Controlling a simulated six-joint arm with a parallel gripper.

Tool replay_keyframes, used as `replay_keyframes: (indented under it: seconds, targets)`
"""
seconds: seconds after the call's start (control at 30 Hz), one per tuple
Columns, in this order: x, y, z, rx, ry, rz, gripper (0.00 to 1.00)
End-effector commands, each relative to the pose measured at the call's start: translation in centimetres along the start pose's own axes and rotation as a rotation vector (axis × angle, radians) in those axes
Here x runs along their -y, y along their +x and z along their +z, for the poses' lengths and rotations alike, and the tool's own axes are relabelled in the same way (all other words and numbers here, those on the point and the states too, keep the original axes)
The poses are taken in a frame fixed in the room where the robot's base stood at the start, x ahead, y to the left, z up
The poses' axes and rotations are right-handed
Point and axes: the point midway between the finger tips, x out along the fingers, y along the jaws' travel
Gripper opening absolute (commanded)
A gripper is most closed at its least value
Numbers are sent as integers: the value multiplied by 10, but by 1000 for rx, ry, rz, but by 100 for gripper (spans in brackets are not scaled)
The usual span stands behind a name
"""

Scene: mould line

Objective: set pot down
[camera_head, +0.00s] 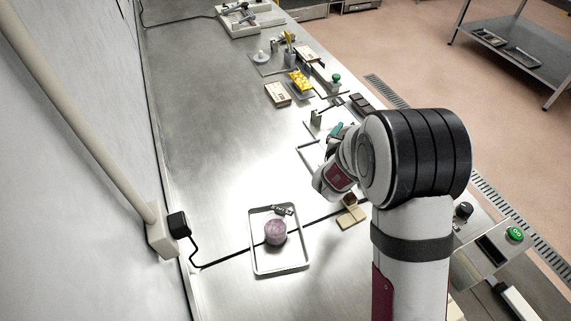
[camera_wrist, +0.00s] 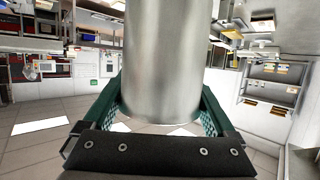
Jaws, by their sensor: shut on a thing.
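The pot (camera_wrist: 165,45) is a plain silvery metal cylinder that fills the middle of the wrist view. My gripper (camera_wrist: 163,95) has a green finger on each side of it and is shut on it. In the head view my arm hides most of the gripper; only a bit of teal finger (camera_head: 336,130) shows beyond the wrist. I cannot make out the pot clearly there, nor tell whether it touches the bench.
The steel bench (camera_head: 215,130) has free room at left. A shallow tray (camera_head: 258,269) holds a purple round thing (camera_head: 275,233). Small wooden blocks (camera_head: 350,216) lie right of it. A black cable crosses the bench.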

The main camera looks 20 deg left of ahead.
Motion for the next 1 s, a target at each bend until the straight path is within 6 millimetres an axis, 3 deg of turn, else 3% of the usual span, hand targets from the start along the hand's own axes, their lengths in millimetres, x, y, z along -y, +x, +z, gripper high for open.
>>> replay_keyframes:
  seconds: [0.1, 0.2, 0.3, 0.5, 0.8, 1.0]
  targets:
    - [69, 3, -4, -2, -86, -237, 25]
    - [115, -2, -1, -1, -148, -406, 25]
    - [145, -8, 4, 0, -192, -524, 25]
    - [178, -15, 14, 1, -230, -632, 25]
    - [263, -15, 71, 1, -232, -636, 25]
    - [284, -11, 93, 2, -231, -632, 25]
